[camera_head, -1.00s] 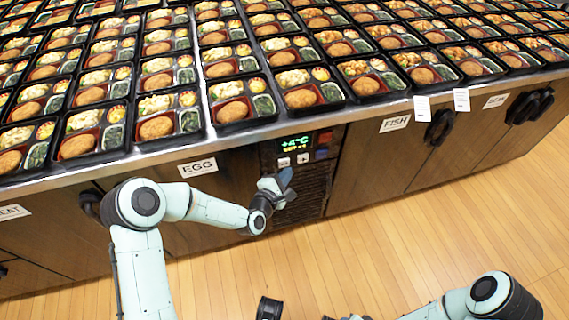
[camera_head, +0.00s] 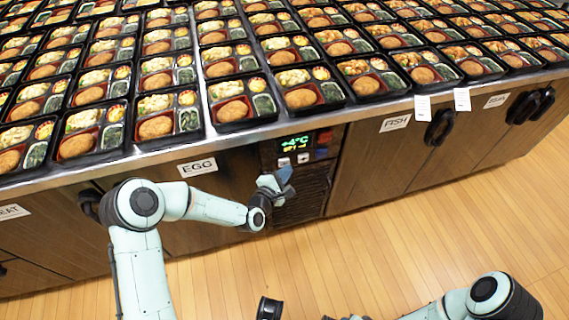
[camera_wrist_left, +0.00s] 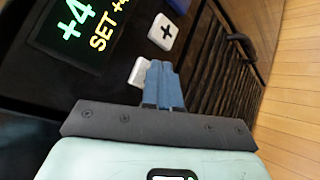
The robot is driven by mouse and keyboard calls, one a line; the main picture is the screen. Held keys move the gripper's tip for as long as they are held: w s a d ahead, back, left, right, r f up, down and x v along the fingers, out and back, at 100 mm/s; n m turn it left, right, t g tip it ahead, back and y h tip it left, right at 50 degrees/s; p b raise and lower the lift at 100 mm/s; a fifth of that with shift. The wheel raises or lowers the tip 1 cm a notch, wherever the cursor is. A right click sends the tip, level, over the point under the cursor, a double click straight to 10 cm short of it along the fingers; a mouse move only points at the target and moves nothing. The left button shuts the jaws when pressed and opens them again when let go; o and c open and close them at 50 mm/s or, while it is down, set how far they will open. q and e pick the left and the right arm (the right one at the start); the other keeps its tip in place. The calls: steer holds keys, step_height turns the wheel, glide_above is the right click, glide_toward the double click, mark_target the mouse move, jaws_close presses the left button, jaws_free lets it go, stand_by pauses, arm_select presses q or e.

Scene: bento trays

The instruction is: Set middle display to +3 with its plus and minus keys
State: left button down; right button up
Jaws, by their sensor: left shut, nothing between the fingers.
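The middle display (camera_head: 294,143) glows on the dark panel in the counter front, with a green +4°C above a yellow SET line. In the left wrist view the display (camera_wrist_left: 75,30) reads +4 and SET +, with the digit cut off. The plus key (camera_wrist_left: 162,32) is a white square, fully visible. The other white key (camera_wrist_left: 138,71) is partly hidden by my fingers, so its sign cannot be read. My left gripper (camera_head: 284,174) is shut and empty, its blue fingertips (camera_wrist_left: 162,70) in front of that key. Contact cannot be told.
Rows of bento trays (camera_head: 235,104) cover the counter above. Dark cabinet doors with EGG (camera_head: 197,167) and FISH (camera_head: 395,123) labels flank the panel. Red and blue blocks sit right of the display. The wooden floor (camera_head: 400,235) in front is open.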

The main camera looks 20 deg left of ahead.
arm_select(q)
steer(key=shift+w+a, duration=0.25)
steer(key=shift+w, duration=0.15)
stand_by(0.9)
steer(key=shift+s, duration=0.15)
steer(key=shift+s+d, duration=0.45)
steer(key=shift+s, duration=0.15)
steer(key=shift+s+d+p, duration=0.2)
steer(key=shift+s+d, duration=0.55)
steer(key=shift+s, duration=0.3)
steer(key=shift+s+d+p, duration=0.2)
steer(key=shift+s+d, duration=0.5)
steer(key=shift+s, duration=0.35)
